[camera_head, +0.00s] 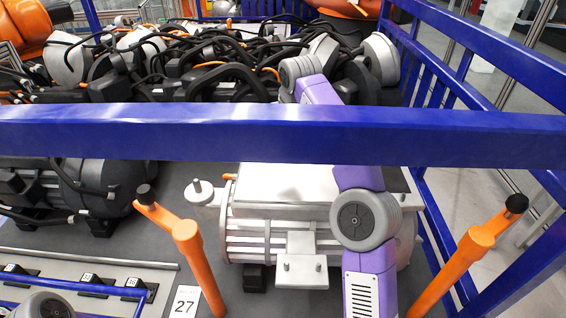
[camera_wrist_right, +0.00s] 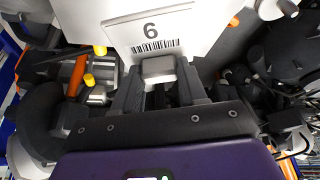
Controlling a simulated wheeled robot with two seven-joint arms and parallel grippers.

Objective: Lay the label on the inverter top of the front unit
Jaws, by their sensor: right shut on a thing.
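The white label (camera_wrist_right: 150,32), marked 6 with a barcode, is in the right wrist view. A grey block (camera_wrist_right: 158,68) at its near edge sits between the fingers of my right gripper (camera_wrist_right: 159,82), which is shut on it. In the head view my purple right arm reaches behind the blue bar; its gripper and the label cannot be made out there. The front unit (camera_head: 270,243) is a ribbed grey motor with a flat silver inverter top (camera_head: 285,184). My arm and the blue bar cover part of it. My left gripper is not in view.
A blue cage bar (camera_head: 230,131) crosses in front of the units. Orange posts (camera_head: 190,250) and (camera_head: 460,265) stand either side of the front unit. Black cables (camera_head: 220,70) crowd the back.

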